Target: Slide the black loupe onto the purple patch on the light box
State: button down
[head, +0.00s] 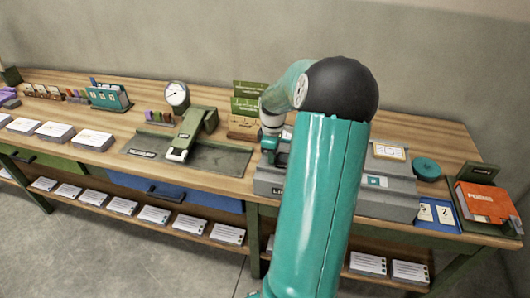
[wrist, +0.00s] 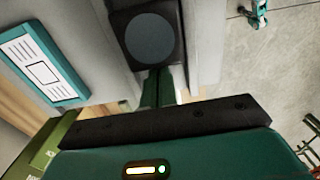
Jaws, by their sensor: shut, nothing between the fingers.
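A dark square block with a round grey face, which looks like the black loupe (wrist: 152,38), shows at the top middle of the wrist view. My gripper (wrist: 158,78) is shut and empty, its green fingers together just below the loupe in that view. I cannot tell whether they touch it. Grey surfaces on both sides look like the light box, a long grey unit (head: 392,203) on the bench in the head view. My teal arm covers the middle of that unit and hides the loupe. I cannot see the purple patch in either view.
A white card with a teal border (wrist: 42,65) lies left of the loupe in the wrist view. On the wooden bench are a green stapler-like press (head: 195,135), a dial (head: 177,94), a round teal object (head: 426,169) and an orange box (head: 487,202). Bare floor shows in front.

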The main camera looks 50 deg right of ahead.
jog(key=shift+s, duration=0.15)
jog(key=s+d, duration=0.1)
jog(key=s, duration=0.3)
jog(key=s+d, duration=0.2)
jog(key=s, duration=0.2)
jog(key=s+d, duration=0.2)
jog(key=s, duration=0.2)
jog(key=shift+s+d, duration=0.15)
jog(key=w, duration=0.1)
jog(key=w+a, duration=0.1)
jog(key=w, duration=0.2)
jog(key=shift+w+a+r, duration=0.1)
jog(key=shift+a+r, duration=0.05)
jog(key=shift+a, duration=0.25)
notch_tip(320, 180, up, 10)
jog(key=shift+s, duration=0.3)
jog(key=shift+d, duration=0.15)
